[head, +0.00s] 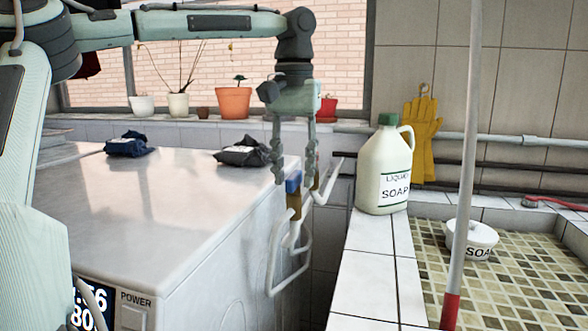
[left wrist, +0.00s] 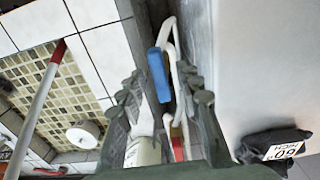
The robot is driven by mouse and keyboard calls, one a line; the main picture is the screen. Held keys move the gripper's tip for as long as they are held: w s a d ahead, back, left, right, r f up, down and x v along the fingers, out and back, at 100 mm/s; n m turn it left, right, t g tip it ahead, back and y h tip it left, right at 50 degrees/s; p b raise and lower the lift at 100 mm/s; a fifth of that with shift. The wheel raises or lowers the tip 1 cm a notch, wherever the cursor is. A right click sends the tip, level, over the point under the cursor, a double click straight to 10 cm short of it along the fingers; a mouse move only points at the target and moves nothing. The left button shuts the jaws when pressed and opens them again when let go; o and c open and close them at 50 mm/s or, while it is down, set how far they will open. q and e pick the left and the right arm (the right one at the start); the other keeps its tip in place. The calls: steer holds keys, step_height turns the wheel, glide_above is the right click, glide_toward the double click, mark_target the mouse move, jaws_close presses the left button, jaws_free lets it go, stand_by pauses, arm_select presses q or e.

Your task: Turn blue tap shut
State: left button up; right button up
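The blue tap (head: 293,184) sits on pale pipework between the white machine and the tiled sink wall. Its blue handle also shows in the left wrist view (left wrist: 158,75), long and narrow. My left gripper (head: 294,174) points down over it with its fingers spread. In the left wrist view, the handle appears in the gap between the fingertips (left wrist: 161,82), with space on both sides. I cannot tell whether the fingers reach down around it. A red part (left wrist: 178,149) shows farther along the pipes. My right gripper is not in view.
The white machine (head: 150,200) stands left, with two dark packets (head: 127,145) (head: 243,152) on top. A liquid soap jug (head: 384,170) stands on the tiled ledge close right. A red-and-white pole (head: 462,180) crosses the sink. Potted plants (head: 234,102) line the sill behind.

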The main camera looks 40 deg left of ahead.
arm_select(q)
steer(key=shift+c, duration=0.3)
jaws_close()
steer(key=m, duration=0.4)
steer(key=shift+m, duration=0.3)
steer(key=m, duration=0.4)
steer(key=shift+m, duration=0.3)
steer(key=m, duration=0.4)
steer(key=shift+m, duration=2.4)
